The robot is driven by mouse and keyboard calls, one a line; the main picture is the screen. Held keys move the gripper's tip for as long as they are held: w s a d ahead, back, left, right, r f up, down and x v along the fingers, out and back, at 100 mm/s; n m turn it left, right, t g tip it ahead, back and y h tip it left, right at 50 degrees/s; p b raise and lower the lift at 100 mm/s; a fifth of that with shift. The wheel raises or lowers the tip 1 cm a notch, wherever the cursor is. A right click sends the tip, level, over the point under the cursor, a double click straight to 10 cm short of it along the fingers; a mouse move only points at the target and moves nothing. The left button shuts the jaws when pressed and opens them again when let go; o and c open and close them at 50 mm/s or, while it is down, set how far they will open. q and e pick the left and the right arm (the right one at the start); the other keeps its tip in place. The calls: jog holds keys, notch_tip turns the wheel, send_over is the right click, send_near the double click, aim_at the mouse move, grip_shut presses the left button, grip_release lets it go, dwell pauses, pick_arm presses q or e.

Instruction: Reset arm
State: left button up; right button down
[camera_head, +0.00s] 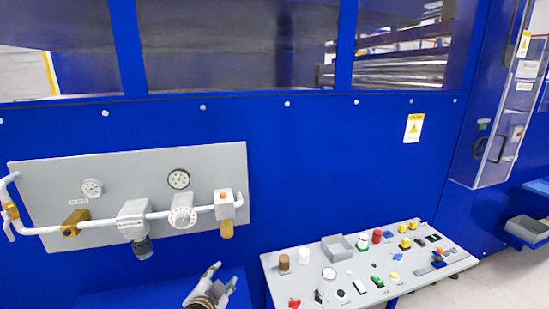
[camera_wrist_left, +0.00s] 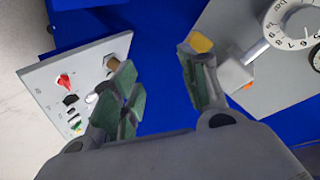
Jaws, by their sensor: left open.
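My left gripper (camera_head: 222,277) is at the bottom of the head view, in front of the blue machine wall, left of the sloped control panel (camera_head: 345,272) and below the grey valve plate (camera_head: 100,165). In the left wrist view the jaws (camera_wrist_left: 158,62) are apart, with only blue surface between them. The gripper holds nothing. A yellow-brown fitting (camera_wrist_left: 200,42) shows just beyond the right-hand finger; I cannot tell whether they touch. My right gripper is not in view.
The valve plate carries a white pipe, gauges (camera_head: 179,179) and a fitting with a brown end (camera_head: 226,230).

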pick_arm(q)
jog(key=s+a+f+n+g, duration=0.25)
jog(key=s+f, duration=0.25)
jog(key=s, duration=0.3)
jog(key=s+a+f+n+g, duration=0.2)
jog(key=s+f+g, duration=0.25)
jog(key=s, duration=0.25)
jog(key=s+a+f+n+g, duration=0.25)
jog(key=s+f, duration=0.25)
jog(key=s, duration=0.3)
notch_tip(320, 180, down, 33)
jog(key=s+g, duration=0.2)
jog(key=s+a+f, duration=0.2)
jog(key=s+f, duration=0.8)
jog(key=s, duration=0.1)
jog(key=s+a+f+y, duration=0.1)
jog(key=s+a+f, duration=0.1)
jog(key=s+f, duration=0.7)
jog(key=shift+s+f+m+g, duration=0.3)
jog(key=shift+s+f+g, duration=0.05)
jog(key=shift+s, duration=0.9)
